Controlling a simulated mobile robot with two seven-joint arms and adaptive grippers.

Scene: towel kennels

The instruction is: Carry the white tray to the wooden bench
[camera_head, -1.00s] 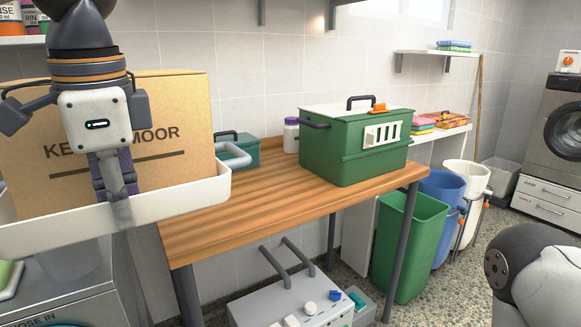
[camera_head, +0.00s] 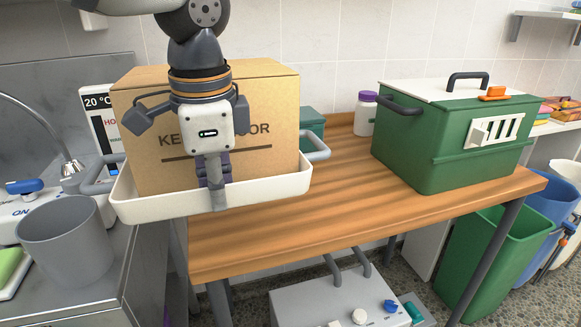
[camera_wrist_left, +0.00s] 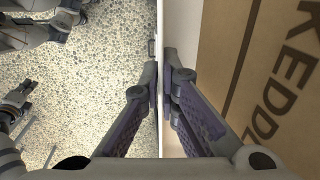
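The white tray (camera_head: 140,208) has grey loop handles at its ends and carries a large brown cardboard box (camera_head: 225,120). My left gripper (camera_head: 213,190) comes down over the tray's near wall with one finger on each side. In the left wrist view the fingers (camera_wrist_left: 161,85) close on that thin white wall, with the box on the right. The wooden bench (camera_head: 330,210) is to the right. The tray overlaps the bench's left end in the picture; I cannot tell whether it touches the top.
A green crate (camera_head: 420,150) with a white lid stands on the bench's right part, with a purple-capped bottle (camera_head: 365,115) and a teal box (camera_head: 312,122) behind. Bare wood lies between tray and crate. A grey bin (camera_head: 65,240) is at left. A green bin (camera_head: 490,240) stands right.

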